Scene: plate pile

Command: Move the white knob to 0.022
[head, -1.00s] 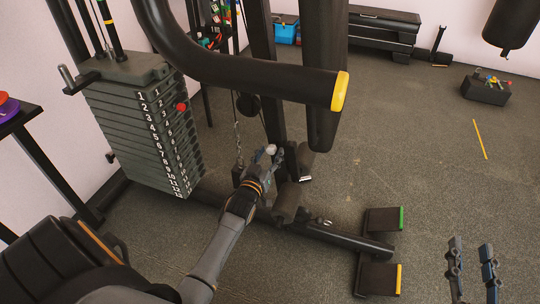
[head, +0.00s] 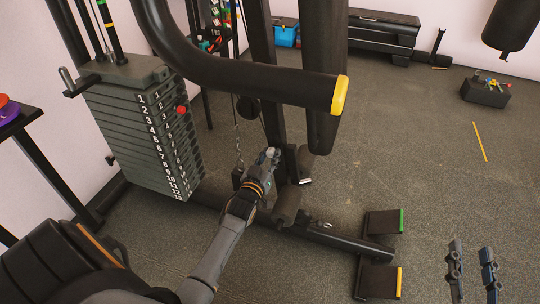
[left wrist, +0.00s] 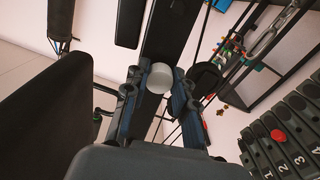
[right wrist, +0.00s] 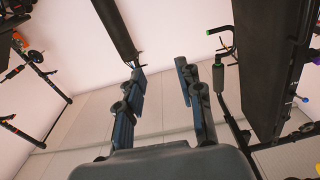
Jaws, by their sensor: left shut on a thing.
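The white knob (left wrist: 160,78) is round and pale, and it sits between the fingers of my left gripper (left wrist: 153,100) in the left wrist view. The gripper is shut on it. In the head view my left gripper (head: 267,165) is at the foot of the machine's upright post, and its fingers largely hide the knob there. My right gripper (head: 472,272) is at the lower right of the head view, empty, with its fingers apart. The right wrist view also shows the open fingers with nothing between them.
A weight stack (head: 148,140) with numbered plates and a red pin (head: 181,109) stands to the left. A thick black bar with a yellow end (head: 340,93) crosses above my left gripper. A black base with foot pads (head: 383,221) lies to the right. The floor beyond is largely open.

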